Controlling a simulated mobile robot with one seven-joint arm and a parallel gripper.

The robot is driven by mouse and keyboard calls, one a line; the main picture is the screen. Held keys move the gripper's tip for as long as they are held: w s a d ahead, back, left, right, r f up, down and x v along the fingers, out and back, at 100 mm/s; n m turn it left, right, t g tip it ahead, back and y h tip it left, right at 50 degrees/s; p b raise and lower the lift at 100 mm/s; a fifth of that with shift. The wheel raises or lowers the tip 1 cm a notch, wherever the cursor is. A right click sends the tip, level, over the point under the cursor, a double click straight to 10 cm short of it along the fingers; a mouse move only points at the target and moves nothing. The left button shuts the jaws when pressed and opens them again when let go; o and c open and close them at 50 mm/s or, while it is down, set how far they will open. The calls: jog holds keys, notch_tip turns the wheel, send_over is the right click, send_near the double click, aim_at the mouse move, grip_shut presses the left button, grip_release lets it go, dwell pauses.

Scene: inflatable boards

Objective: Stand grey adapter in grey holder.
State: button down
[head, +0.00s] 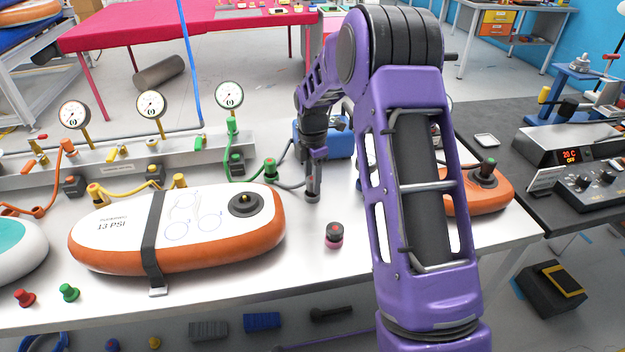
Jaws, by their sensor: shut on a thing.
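My gripper (314,172) points down over the metal bench, beyond the front edge and right of the white and orange board. It is shut on a small dark grey piece (313,192), seemingly the grey adapter; its lower end is close to the bench top, and I cannot tell whether it touches. My fingers partly hide it. I cannot single out the grey holder for sure; small dark grey blocks (237,163) stand along the front of the gauge rail, and my arm covers part of the bench to the right.
A white and orange board (112,222) is strapped down at left. A dark and pink cap (334,236) stands in front of my gripper. A green fitting (270,169) with a grey hose is to the left. A blue box (338,143) is behind. An orange board (478,191) is at right.

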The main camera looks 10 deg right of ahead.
jog(key=shift+f, duration=0.1)
jog(key=shift+c, duration=2.4)
grip_release()
notch_tip(320, 180, up, 12)
jog(key=p, duration=0.1)
